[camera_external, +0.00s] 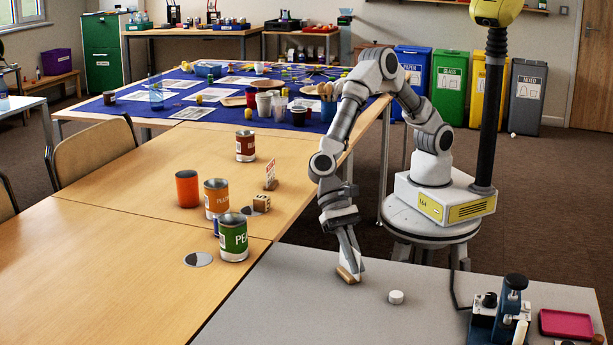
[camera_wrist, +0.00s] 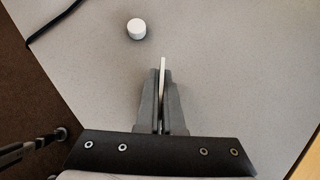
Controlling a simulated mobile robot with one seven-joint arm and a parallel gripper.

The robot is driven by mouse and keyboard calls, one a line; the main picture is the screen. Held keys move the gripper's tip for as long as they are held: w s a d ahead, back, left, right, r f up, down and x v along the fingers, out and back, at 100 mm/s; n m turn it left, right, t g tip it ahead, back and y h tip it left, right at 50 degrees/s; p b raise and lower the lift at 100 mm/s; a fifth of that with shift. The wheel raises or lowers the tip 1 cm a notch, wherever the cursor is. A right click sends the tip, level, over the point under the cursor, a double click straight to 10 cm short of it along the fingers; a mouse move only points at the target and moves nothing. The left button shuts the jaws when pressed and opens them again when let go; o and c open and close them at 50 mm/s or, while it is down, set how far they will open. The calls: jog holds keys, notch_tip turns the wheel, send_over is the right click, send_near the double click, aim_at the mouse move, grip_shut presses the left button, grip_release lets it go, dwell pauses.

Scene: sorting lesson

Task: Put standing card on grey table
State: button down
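My gripper (camera_external: 348,262) reaches down over the left part of the grey table (camera_external: 330,310). In the wrist view my gripper (camera_wrist: 160,90) has its fingers close together on a thin pale card (camera_wrist: 163,65), seen edge-on and sticking out past the fingertips. In the external view the card's tan wooden foot (camera_external: 346,275) shows under the fingers, at or very close to the grey surface; I cannot tell if it touches. The fingers hide most of the card. Another card with red print (camera_external: 270,170) stands in a wooden foot on the wooden table.
A white round piece (camera_external: 396,297) lies on the grey table right of my gripper. A blue lever device (camera_external: 510,312) and a pink tray (camera_external: 566,324) stand farther right. Several cans, including a green one (camera_external: 233,237), stand on the wooden table (camera_external: 130,260). The grey table's front is clear.

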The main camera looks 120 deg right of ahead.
jog(key=c, duration=1.1)
grip_release()
jog(key=shift+o, duration=0.2)
jog(key=shift+r, duration=0.2)
jog(key=p+v, duration=0.3)
jog(key=v, duration=0.9)
